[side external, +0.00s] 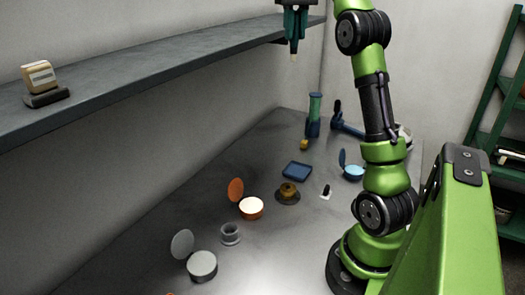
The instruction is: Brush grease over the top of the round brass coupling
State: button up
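A round brass coupling (288,192) sits on a darker round base near the middle of the grey table. An orange tin (251,209) with its lid tilted up stands to its left and shows a pale filling, perhaps grease. My gripper (295,48) hangs pointing down at the top of the side view, high above the table and in front of the shelf's far end. A small pale tip shows just below its dark teal fingers. I cannot tell whether it is part of a held thing, or how far the fingers are apart. No brush can be made out for certain.
A blue tray (297,171), an open blue tin (353,173) and a small black-and-white item (326,191) surround the coupling. A grey ring (230,234) and open grey tin (202,265) are nearer. A green cylinder (315,106) stands behind. A shelf (150,78) runs along the wall.

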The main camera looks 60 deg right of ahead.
grip_shut()
jog(key=s+a+f+m+g+y, duration=0.1)
jog(key=s+f, duration=0.1)
jog(key=f, duration=0.9)
jog(key=s+a+f+g+y, duration=0.1)
jog(key=s+f+g, duration=0.15)
jog(key=f, duration=0.85)
jog(key=w+a+f, duration=0.1)
jog(key=a+f, duration=0.2)
jog(key=f, duration=0.2)
jog(key=w+a+f+n, duration=0.1)
jog(key=w+a+f, duration=0.1)
jog(key=f, duration=0.3)
jog(key=shift+w+a+f, duration=0.15)
jog(key=shift+w+a, duration=0.05)
jog(key=shift+a, duration=0.2)
